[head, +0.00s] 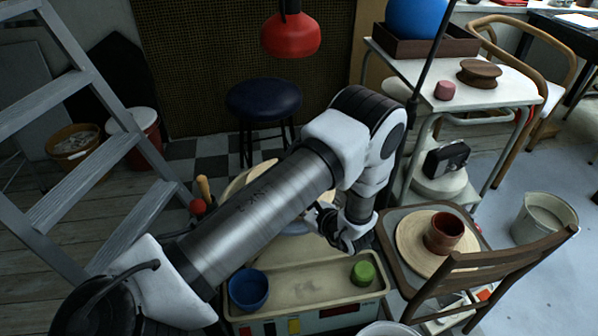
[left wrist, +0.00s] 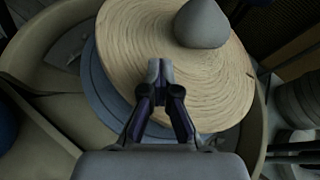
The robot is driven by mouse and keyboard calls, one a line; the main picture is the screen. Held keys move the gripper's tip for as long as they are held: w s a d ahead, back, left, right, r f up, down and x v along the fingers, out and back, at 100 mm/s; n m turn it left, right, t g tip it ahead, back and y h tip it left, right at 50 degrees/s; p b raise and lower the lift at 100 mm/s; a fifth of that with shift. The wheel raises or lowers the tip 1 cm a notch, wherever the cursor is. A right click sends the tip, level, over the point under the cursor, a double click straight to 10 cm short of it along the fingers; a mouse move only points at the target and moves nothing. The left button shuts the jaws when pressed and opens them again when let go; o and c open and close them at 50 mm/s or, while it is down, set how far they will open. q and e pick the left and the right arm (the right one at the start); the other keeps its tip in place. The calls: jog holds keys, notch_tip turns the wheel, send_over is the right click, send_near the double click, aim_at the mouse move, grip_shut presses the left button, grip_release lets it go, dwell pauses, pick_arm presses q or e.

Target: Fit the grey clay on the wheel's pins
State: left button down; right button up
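The grey clay (left wrist: 201,24) is a smooth rounded lump on a round, pale wooden bat (left wrist: 130,45) in the left wrist view. The bat lies off-centre over the blue-grey wheel head (left wrist: 101,88), whose edge shows at the left and below. No pins are visible. My left gripper (left wrist: 160,68) is above the bat's near part, its fingertips together with nothing seen between them; I cannot tell if they touch the bat. In the head view the left gripper (head: 345,240) is low over the wheel, and my arm hides the clay. My right gripper is not in view.
The tray (head: 300,287) in front of the wheel holds a blue bowl (head: 248,288) and a green piece (head: 362,272). A chair (head: 500,265) at right bears another round bat (head: 408,238) with a brown pot (head: 443,232). A ladder (head: 105,160) stands at left.

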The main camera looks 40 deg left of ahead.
pick_arm(q)
jog(key=c, duration=1.9)
grip_release()
jog(key=shift+f, duration=0.1)
jog(key=o, duration=0.5)
jog(key=shift+s+f, duration=0.1)
jog(key=v, duration=0.7)
jog(key=shift+d+r, duration=0.2)
jog(key=shift+d, duration=0.05)
